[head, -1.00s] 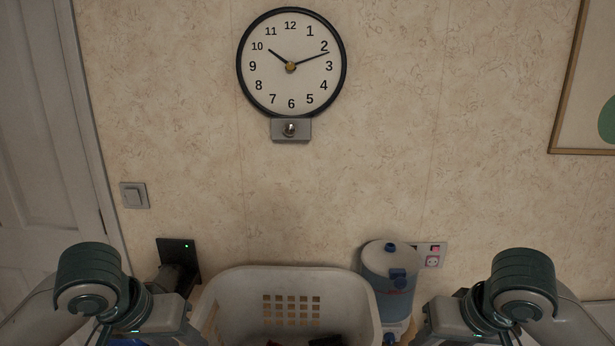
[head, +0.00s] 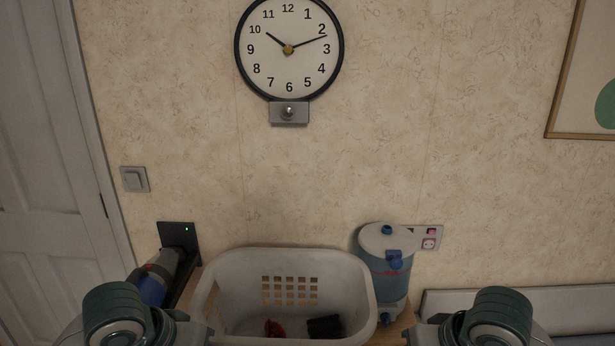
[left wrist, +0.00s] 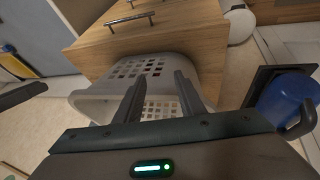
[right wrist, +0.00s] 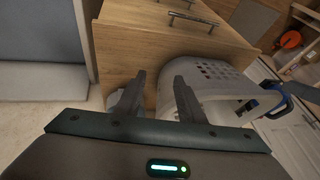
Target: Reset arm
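My left arm shows at the lower left of the head view, with its fingers out of frame. In the left wrist view my left gripper (left wrist: 158,95) is open, its two fingers apart with nothing between them, in front of the white laundry basket (left wrist: 92,103). My right arm shows at the lower right of the head view. In the right wrist view my right gripper (right wrist: 158,95) is open and empty, beside the basket. The basket (head: 231,299) stands between my arms in the head view and holds a red item (head: 274,328) and a dark item (head: 325,326).
A blue and white canister (head: 387,265) stands right of the basket. A blue-grey device (head: 155,282) hangs at a black wall plate (head: 178,236) on the left. A clock (head: 289,75) and a light switch (head: 134,179) are on the wall. A wooden drawer front (left wrist: 150,40) shows behind the basket.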

